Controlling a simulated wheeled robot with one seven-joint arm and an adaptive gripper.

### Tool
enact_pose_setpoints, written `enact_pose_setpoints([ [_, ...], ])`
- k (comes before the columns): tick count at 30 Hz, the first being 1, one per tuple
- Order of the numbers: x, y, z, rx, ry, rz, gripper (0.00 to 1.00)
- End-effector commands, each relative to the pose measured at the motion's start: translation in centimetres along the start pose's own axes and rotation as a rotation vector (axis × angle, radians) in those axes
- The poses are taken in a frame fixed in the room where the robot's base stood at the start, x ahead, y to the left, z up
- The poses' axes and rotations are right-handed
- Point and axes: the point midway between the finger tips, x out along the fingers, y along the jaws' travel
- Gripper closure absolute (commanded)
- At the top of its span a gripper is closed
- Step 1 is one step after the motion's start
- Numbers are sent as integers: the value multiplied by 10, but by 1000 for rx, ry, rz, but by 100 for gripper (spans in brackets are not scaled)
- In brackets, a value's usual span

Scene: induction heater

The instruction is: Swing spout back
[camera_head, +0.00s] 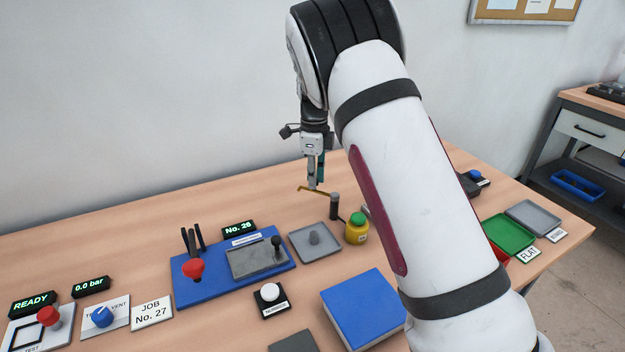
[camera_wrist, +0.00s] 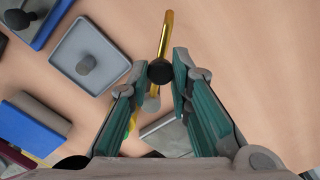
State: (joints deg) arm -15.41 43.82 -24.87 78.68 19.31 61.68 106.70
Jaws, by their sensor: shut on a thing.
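The spout is a thin brass-coloured tube (camera_head: 309,189) that runs from a dark upright post (camera_head: 334,207) out to the left, above the back of the bench. In the wrist view the tube (camera_wrist: 166,35) runs up and away from a black round knob (camera_wrist: 159,71). My gripper (camera_head: 314,187) is at the spout, left of the post, pointing down. In the wrist view its green-padded fingers (camera_wrist: 155,82) stand on both sides of the knob, shut on it. In the head view the fingers hide the knob.
A grey tray with a peg (camera_head: 315,244), a yellow jar with a green lid (camera_head: 357,229) and a blue box (camera_head: 364,307) stand nearer the front. A blue fixture base (camera_head: 205,288) lies to the left. The bench behind and left of the spout is clear.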

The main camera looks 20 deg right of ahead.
Motion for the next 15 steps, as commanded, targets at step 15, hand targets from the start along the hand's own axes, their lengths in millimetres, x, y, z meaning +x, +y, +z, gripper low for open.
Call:
enact_pose_setpoints([
  [15,-1,-7,-1,96,-2,-3,100],
])
